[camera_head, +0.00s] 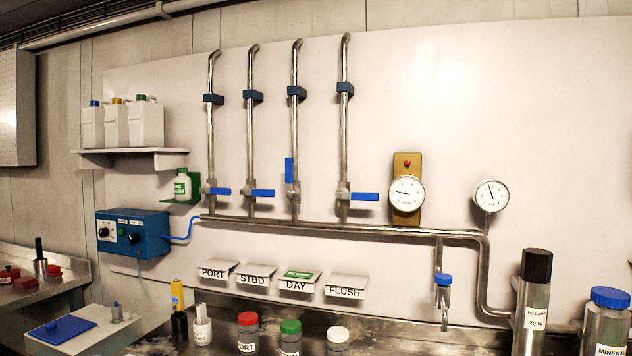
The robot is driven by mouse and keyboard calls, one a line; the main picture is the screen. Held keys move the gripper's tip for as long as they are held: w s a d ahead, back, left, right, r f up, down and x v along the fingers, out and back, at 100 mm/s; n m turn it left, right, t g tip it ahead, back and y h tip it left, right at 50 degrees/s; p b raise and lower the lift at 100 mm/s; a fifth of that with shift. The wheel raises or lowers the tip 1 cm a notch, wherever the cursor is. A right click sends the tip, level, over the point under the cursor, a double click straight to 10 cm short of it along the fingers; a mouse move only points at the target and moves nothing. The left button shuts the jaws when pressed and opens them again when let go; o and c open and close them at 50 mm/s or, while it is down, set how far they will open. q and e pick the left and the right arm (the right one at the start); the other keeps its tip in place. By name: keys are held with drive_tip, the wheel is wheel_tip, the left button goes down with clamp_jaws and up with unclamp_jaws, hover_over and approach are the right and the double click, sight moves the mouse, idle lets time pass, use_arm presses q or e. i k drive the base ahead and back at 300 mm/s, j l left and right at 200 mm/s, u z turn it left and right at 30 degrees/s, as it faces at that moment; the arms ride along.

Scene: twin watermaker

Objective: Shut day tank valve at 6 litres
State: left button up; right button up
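Four steel pipes run down the white wall panel to a manifold, each with a blue lever valve. The third valve from the left has its lever (289,171) upright, along its pipe. The PORT-side first lever (221,191), the second lever (263,193) and the fourth lever (364,196) lie horizontal, across their pipes. Below are labelled holders PORT (213,273), STBD (251,279), DAY (293,286) and FLUSH (345,291); DAY carries a green tag. A dial (407,193) on a brass plate has its needle pointing left; its numbers are unreadable. Neither gripper is in view.
A second dial (490,195) has its needle near the top. A blue control box (134,233) is at left. A blue-topped tap (443,284) hangs below the manifold. Bottles (289,337) and a UV lamp cylinder (532,308) stand along the bench. The space before the levers is clear.

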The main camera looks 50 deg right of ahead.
sight(290, 161)
drive_tip(key=z, duration=1.45)
